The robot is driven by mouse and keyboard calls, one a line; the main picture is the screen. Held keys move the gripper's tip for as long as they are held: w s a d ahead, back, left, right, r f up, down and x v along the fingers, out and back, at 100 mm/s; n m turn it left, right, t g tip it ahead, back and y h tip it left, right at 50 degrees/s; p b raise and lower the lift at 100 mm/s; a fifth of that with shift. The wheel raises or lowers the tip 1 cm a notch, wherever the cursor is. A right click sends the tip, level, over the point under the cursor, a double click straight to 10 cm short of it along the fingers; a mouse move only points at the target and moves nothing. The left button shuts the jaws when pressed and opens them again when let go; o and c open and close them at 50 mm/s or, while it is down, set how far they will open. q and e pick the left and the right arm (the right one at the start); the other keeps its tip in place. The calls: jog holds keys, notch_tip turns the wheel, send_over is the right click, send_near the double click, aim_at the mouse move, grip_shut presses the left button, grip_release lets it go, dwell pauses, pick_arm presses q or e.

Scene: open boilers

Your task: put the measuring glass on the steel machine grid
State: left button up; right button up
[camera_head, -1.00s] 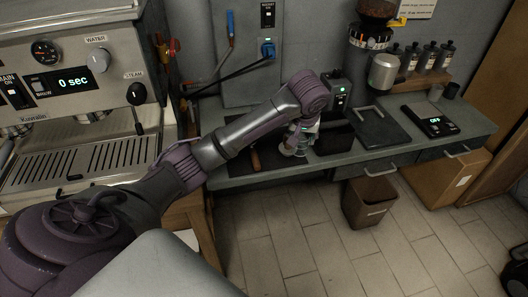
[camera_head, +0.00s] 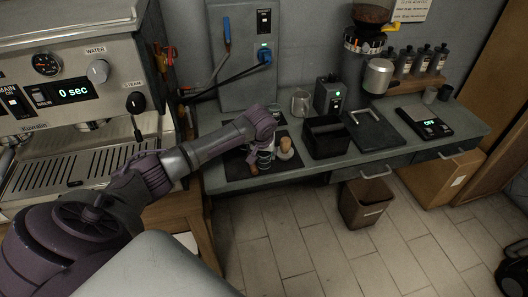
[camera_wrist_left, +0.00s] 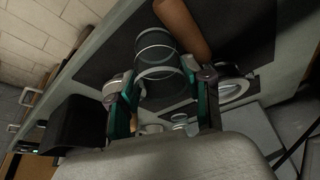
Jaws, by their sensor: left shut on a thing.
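I cannot tell there whether the glass touches the counter mat. My right gripper is out of view.
A wooden-handled tamper (camera_head: 286,149) stands right beside the gripper. A wooden handle (camera_wrist_left: 182,25) lies close to the glass. The coffee machine (camera_head: 70,60) rises behind the grid.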

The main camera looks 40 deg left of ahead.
pick_arm(q)
jog(key=shift+f, duration=0.1)
jog(key=o, duration=1.2)
jog(key=v, duration=1.2)
